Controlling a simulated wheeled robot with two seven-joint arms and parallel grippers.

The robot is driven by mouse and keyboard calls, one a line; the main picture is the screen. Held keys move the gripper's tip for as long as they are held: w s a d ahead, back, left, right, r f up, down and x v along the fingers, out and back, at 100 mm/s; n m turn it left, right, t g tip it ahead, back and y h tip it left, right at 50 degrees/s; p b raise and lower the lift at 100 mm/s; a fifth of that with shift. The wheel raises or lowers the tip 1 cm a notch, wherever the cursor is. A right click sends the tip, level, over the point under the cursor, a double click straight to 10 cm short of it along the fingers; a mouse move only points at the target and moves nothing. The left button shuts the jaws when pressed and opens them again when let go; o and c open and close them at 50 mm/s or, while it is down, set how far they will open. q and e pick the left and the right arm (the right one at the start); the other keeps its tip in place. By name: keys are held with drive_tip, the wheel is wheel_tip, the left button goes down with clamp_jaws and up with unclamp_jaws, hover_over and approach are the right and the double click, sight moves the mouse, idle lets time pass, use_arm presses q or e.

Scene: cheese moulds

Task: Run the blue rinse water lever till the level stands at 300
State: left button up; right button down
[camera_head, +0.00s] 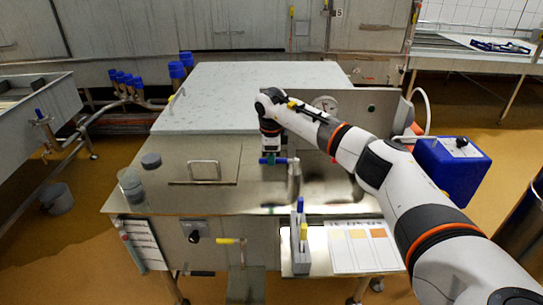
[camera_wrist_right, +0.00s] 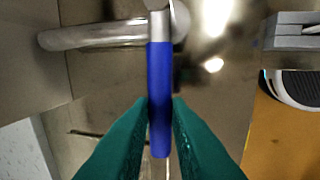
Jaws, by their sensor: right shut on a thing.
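The blue lever handle (camera_wrist_right: 160,75) runs upright through the middle of the right wrist view, joined to a metal pipe fitting at its top. My right gripper (camera_wrist_right: 160,115) has its green fingertips shut on the handle from both sides. In the head view my right gripper (camera_head: 271,158) points down at the lever beside the metal spout (camera_head: 294,185); it partly hides the handle. A clear measuring jug (camera_head: 130,184) stands on the bench to the left. I cannot read any level or the figure 300. My left gripper is not in view.
A round dial (camera_head: 325,104) is on the panel behind my right arm. A blue box (camera_head: 452,165) stands to the right. A grey lid (camera_head: 151,160) and a hatch with a handle (camera_head: 204,170) are on the metal bench top (camera_head: 165,200). A card (camera_head: 360,248) lies at the front.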

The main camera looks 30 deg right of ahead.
drive_tip(key=shift+d+r, duration=0.1)
drive_tip(key=c, duration=1.4)
unclamp_jaws()
drive_tip(key=shift+o, duration=0.2)
wheel_tip(320, 180, up, 12)
drive_tip(key=s+a, duration=0.1)
drive_tip(key=s, duration=0.1)
drive_tip(key=shift+a+b, duration=0.15)
drive_tip(key=shift+b, duration=0.25)
drive_tip(key=shift+f, duration=0.2)
